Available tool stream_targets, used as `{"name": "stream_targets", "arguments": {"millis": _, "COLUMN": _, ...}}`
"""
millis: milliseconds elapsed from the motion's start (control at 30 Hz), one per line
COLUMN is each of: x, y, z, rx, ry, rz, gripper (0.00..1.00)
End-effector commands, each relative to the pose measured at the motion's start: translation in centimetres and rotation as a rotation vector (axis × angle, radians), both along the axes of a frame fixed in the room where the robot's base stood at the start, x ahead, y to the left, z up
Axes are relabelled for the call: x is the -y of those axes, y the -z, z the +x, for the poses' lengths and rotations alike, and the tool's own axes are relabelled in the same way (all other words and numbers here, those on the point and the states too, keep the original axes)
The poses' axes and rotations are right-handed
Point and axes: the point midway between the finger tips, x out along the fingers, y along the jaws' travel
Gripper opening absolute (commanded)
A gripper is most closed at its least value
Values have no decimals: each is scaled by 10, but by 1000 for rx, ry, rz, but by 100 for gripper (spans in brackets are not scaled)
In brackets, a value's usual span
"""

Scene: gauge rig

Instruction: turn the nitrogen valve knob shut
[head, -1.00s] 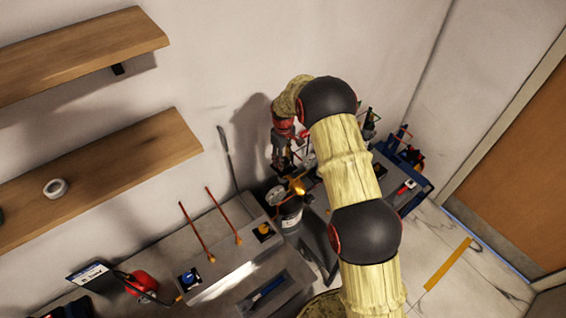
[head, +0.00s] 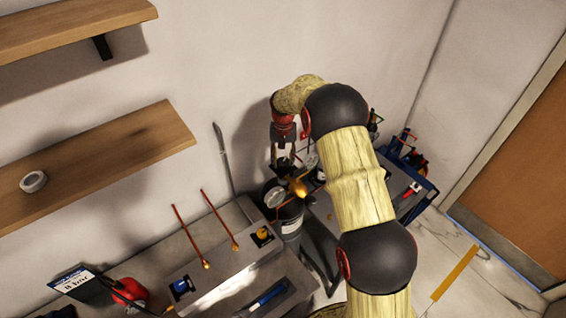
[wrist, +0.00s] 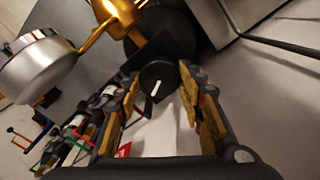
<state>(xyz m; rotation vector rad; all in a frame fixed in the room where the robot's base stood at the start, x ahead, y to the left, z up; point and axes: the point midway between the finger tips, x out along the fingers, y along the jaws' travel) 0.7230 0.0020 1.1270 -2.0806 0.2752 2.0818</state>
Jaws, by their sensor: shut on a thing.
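The nitrogen valve knob (wrist: 157,84) is black with a white pointer line, and the line is slightly tilted in the wrist view. My gripper (wrist: 160,88) has its yellow-padded fingers on either side of the knob and is shut on it. In the head view my gripper (head: 284,160) points down above the grey gas cylinder (head: 288,222), and the knob is hard to make out there. A brass fitting (head: 298,187) and a round gauge (head: 275,197) sit beside the gripper; the gauge (wrist: 36,66) shows side-on in the wrist view.
A grey bench panel (head: 225,275) with two copper rods (head: 220,221) stands left of the cylinder. A wooden shelf (head: 105,160) is on the wall at left. A blue-edged cart (head: 410,185) with tools stands at right. Open floor lies before the door (head: 520,200).

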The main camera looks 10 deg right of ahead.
Motion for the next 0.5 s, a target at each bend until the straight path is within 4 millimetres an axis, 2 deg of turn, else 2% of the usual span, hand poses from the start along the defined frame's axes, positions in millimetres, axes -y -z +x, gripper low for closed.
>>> {"name": "stream_targets", "arguments": {"millis": 200, "x": 0, "y": 0, "z": 1, "rx": 3, "ry": 187, "rz": 0, "gripper": 13}}
{"name": "stream_targets", "arguments": {"millis": 500, "x": 1, "y": 0, "z": 0, "rx": 2, "ry": 371, "rz": 0, "gripper": 13}}
